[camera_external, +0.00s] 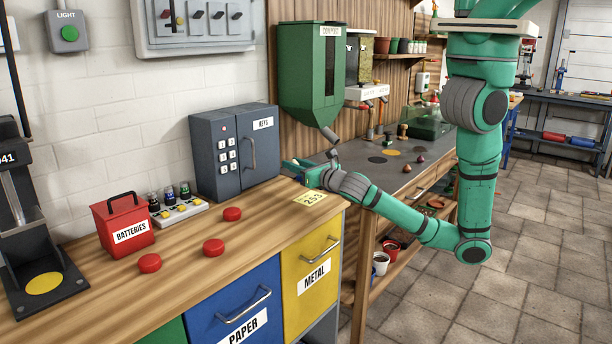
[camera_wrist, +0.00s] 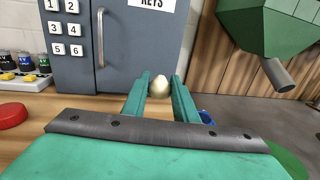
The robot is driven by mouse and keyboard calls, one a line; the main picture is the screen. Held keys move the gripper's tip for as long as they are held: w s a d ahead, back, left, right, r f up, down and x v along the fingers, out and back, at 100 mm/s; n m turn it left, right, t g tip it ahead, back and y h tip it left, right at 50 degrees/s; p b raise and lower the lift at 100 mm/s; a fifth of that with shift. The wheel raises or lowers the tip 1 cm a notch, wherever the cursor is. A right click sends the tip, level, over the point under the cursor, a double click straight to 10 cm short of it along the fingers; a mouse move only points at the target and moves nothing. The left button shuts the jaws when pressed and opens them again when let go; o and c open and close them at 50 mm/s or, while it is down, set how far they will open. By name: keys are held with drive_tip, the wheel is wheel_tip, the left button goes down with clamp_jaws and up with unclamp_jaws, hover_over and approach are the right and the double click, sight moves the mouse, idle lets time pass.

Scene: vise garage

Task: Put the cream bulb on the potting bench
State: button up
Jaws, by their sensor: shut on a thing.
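My gripper (camera_wrist: 160,95) is shut on the cream bulb (camera_wrist: 160,84), which shows between the two green fingers in the wrist view. In the external view my gripper (camera_external: 294,168) is at the right end of the wooden counter, near the grey KEYS cabinet, and the bulb cannot be made out there. The potting bench (camera_external: 405,172) has a dark grey top and stands beyond the counter to the right.
The KEYS cabinet (camera_external: 236,150) stands close to my gripper. A green compost hopper (camera_external: 311,72) with a grey spout hangs above the near end of the bench. Red discs (camera_external: 213,247) and a red BATTERIES box (camera_external: 123,223) are on the wooden counter (camera_external: 185,262).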

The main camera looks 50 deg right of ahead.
drive_tip(key=s+d+r+m+h, duration=0.15)
drive_tip(key=s+d, duration=0.35)
drive_tip(key=d, duration=0.9)
drive_tip(key=s+d+h, duration=0.2)
drive_tip(key=s+d, duration=0.2)
drive_tip(key=d, duration=0.9)
drive_tip(key=s+d+m+g+h, duration=0.2)
drive_tip(key=s+d+m+h, duration=0.1)
drive_tip(key=s+d, duration=1.5)
hover_over(414, 167)
drive_tip(key=s, duration=0.1)
drive_tip(key=shift+n+y, duration=0.25)
drive_tip(key=f, duration=0.8)
drive_tip(key=shift+a, duration=0.4)
drive_tip(key=shift+w+d+f, duration=0.25)
drive_tip(key=shift+f, duration=0.2)
drive_tip(key=shift+w+d+f, duration=0.1)
drive_tip(key=shift+w+f, duration=0.05)
drive_tip(key=shift+f, duration=1.6)
drive_tip(key=shift+f, duration=0.1)
